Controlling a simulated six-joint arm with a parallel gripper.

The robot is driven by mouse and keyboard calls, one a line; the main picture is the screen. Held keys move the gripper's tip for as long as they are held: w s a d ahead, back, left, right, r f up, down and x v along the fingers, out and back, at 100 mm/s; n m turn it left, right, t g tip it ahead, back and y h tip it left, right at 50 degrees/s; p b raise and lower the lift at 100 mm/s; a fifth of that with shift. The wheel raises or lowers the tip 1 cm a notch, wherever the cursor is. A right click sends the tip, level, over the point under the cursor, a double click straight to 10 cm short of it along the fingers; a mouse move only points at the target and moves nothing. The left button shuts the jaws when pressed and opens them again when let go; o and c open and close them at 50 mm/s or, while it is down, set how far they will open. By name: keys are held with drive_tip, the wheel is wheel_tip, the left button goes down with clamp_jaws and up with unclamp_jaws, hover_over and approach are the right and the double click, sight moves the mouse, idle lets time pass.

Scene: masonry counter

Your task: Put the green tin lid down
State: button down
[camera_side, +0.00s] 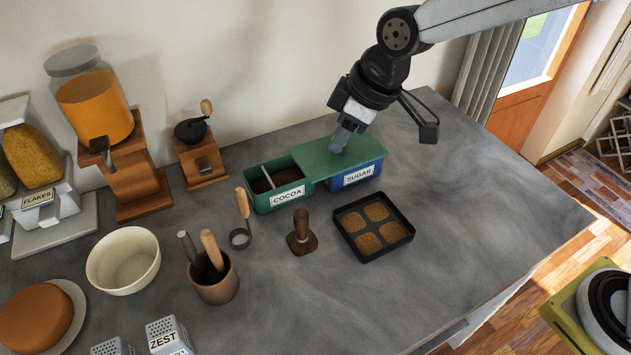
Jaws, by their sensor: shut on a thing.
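The green tin lid (362,149) is a flat rectangular plate. It lies level over the blue tin labelled SUGAR (352,176), and its left end reaches over the right end of the green tin labelled COCOA (280,198). I cannot tell whether the lid rests on the blue tin or hangs just above it. My gripper (337,147) points down and is shut on the lid near its middle. The cocoa tin is otherwise open, with dark brown powder and a pale bar showing inside. The inside of the blue tin is hidden.
A black square tray (357,234) with brown squares lies in front of the tins. A wooden tamper (301,235), a ring-ended tool (241,222) and a mortar (215,284) stand nearby. A grinder (201,155) is to the left. The counter's right side (470,190) is clear.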

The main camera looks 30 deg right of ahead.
drive_tip(key=shift+s, duration=0.1)
drive_tip(key=shift+s+a+f+n, duration=0.15)
drive_tip(key=shift+s+n, duration=0.15)
drive_tip(key=shift+s, duration=0.15)
drive_tip(key=shift+s+a+f+n, duration=0.1)
drive_tip(key=shift+s+f+n, duration=0.05)
drive_tip(key=shift+s+n, duration=0.2)
drive_tip(key=s+f+n+g, duration=0.2)
drive_tip(key=s+n, duration=0.6)
drive_tip(key=s, duration=0.4)
drive_tip(key=s+d+f+n+g, duration=0.1)
drive_tip(key=s+f+n+g, duration=0.2)
drive_tip(key=s+n, duration=0.5)
drive_tip(key=s+g, duration=0.1)
drive_tip(key=s, duration=0.3)
drive_tip(key=shift+s+f+n, duration=0.15)
drive_tip(key=shift+f+n, duration=0.2)
drive_tip(key=w+a+f, duration=0.2)
drive_tip(key=w+f, duration=0.1)
drive_tip(key=w+a+f, duration=0.2)
drive_tip(key=w+a, duration=0.1)
drive_tip(key=w+a+f, duration=0.3)
drive_tip(key=shift+w+a+f, duration=0.2)
drive_tip(key=shift+w+f, duration=0.15)
drive_tip(key=shift+w+a+f, duration=0.2)
drive_tip(key=shift+f, duration=0.1)
